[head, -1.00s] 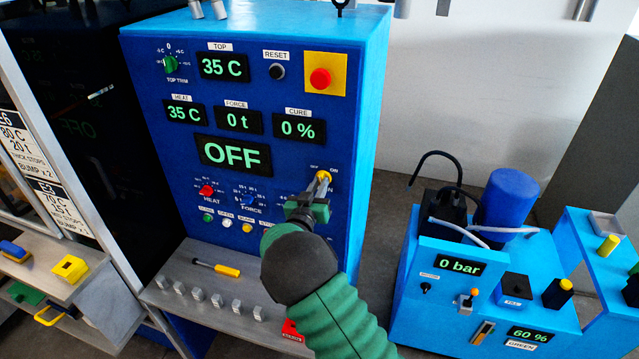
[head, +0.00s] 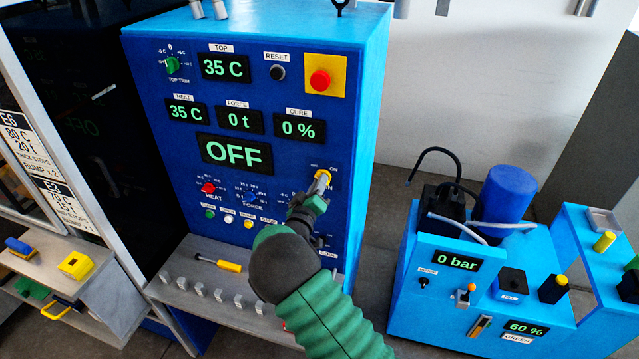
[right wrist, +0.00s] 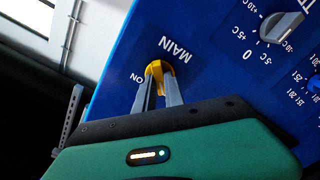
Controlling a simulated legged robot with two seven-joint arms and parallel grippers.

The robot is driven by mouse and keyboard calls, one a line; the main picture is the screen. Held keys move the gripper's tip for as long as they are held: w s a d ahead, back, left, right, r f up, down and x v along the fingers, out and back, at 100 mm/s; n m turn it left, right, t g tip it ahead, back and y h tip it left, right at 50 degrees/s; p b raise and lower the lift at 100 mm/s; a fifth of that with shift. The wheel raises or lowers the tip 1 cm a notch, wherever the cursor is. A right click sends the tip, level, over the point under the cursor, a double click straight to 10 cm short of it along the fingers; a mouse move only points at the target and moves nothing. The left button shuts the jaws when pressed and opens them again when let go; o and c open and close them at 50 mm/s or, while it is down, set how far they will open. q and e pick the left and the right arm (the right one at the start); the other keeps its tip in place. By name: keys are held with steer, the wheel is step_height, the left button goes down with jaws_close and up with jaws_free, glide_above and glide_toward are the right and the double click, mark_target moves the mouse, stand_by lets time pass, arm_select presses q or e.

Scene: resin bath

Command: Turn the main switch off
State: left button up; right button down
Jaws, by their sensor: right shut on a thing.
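The main switch (head: 323,174) is a small yellow knob at the right edge of the blue press panel (head: 300,222), with an ON mark beside it. It also shows in the right wrist view as a yellow knob (right wrist: 154,67) under the MAIN label. My right gripper (head: 318,186) is shut on this knob; its two grey fingers grip it from both sides in the wrist view (right wrist: 158,92). The fingers and wrist hide part of the panel below the knob. The large display (head: 235,153) reads OFF. My left gripper is not in view.
A red stop button (head: 320,80) on a yellow plate sits above the switch. HEAT (head: 208,188) and FORCE (head: 250,197) knobs lie left of my gripper. A shelf below holds a yellow-handled tool (head: 230,266) and several metal blocks. A blue pump unit (head: 450,305) stands at right.

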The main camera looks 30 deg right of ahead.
steer(key=shift+a+f, duration=0.15)
steer(key=shift+f, duration=0.2)
steer(key=c, duration=1.5)
jaws_free()
steer(key=shift+r, duration=0.1)
steer(key=shift+o, duration=0.3)
steer(key=shift+w+a+r, duration=0.1)
